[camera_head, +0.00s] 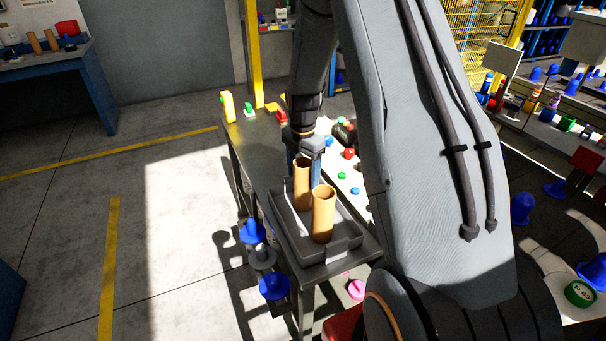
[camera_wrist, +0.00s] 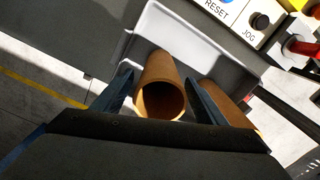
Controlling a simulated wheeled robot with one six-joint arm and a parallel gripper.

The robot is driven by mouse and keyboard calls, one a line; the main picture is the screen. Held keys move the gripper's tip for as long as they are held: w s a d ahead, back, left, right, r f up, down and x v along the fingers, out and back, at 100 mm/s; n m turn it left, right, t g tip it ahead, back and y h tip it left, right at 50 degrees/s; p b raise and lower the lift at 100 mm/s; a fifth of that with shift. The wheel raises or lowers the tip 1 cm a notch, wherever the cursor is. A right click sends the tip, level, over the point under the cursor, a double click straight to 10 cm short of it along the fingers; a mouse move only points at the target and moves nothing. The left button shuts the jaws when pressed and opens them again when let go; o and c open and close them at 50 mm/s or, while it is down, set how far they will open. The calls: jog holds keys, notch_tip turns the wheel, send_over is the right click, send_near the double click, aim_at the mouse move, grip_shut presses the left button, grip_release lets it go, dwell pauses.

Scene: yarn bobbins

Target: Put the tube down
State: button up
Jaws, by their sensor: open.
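Two brown cardboard tubes stand upright in a grey tray (camera_head: 343,246) on a narrow table. The rear tube (camera_head: 302,187) is directly below my gripper (camera_head: 304,160); the front tube (camera_head: 323,214) stands nearer the tray's front end. In the wrist view, one tube (camera_wrist: 160,85) lies between the two open fingers of my gripper (camera_wrist: 160,92), with its open end facing the camera. Gaps show between this tube and the fingers. The second tube (camera_wrist: 228,98) is just right of the right finger, partly hidden by it. The tray (camera_wrist: 165,32) also shows in the wrist view.
Beyond the tray, the dark tabletop (camera_head: 258,150) has a bare stretch, with small yellow, green and red pieces at its far end. Blue and grey cones (camera_head: 254,232) stand left of the table. A panel with RESET and JOG labels (camera_wrist: 240,18) is near the tray.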

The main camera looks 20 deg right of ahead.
notch_tip(320, 180, up, 11)
jog(key=b, duration=0.3)
jog(key=s+a+m, duration=0.4)
jog(key=s+m, duration=0.3)
jog(key=s+a+f+m, duration=0.1)
jog(key=s+a+m, duration=0.3)
jog(key=s+m, duration=0.3)
jog(key=s+a+f+m+t, duration=0.1)
jog(key=s+a+m, duration=0.3)
jog(key=s+m, duration=0.4)
